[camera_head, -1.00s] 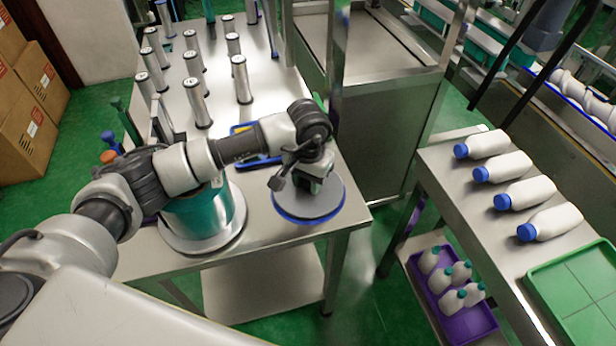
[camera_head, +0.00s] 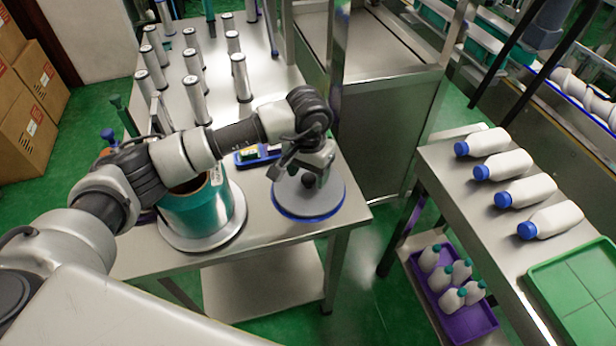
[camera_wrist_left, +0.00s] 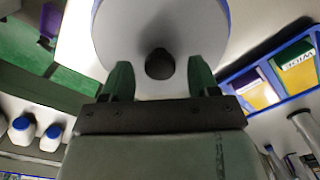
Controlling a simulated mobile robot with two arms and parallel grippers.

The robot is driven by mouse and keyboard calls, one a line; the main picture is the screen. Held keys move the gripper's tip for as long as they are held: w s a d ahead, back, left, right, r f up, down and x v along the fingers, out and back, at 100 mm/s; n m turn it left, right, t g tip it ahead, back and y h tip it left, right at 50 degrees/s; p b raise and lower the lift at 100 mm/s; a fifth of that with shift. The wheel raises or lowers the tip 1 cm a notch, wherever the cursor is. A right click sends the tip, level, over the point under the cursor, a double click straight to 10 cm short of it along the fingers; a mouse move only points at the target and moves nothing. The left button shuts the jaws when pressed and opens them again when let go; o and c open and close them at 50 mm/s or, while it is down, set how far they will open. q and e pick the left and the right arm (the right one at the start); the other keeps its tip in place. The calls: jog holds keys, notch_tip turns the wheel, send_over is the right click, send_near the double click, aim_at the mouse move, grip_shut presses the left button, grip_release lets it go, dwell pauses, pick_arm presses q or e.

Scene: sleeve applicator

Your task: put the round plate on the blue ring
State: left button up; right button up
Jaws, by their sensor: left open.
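The round grey plate (camera_head: 322,198) with a dark knob lies on the blue ring (camera_head: 309,219) at the front right corner of the steel table. The ring's blue edge shows below the plate's rim. My left gripper (camera_head: 309,178) is just above the knob. In the left wrist view the open fingers (camera_wrist_left: 158,82) stand on either side of the dark knob (camera_wrist_left: 159,64), apart from it, and the plate (camera_wrist_left: 190,28) spreads beyond them. My right gripper is not in view.
A teal roll (camera_head: 197,214) on a round steel base stands left of the plate. A blue tray (camera_head: 258,156) with coloured pieces lies behind. Several steel posts (camera_head: 241,78) stand at the table's back. White bottles (camera_head: 525,190) lie on the right bench.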

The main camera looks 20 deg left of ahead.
aim_at(308, 178)
pick_arm(q)
notch_tip(308, 178, up, 10)
jog(key=b, duration=0.1)
dwell(0.4)
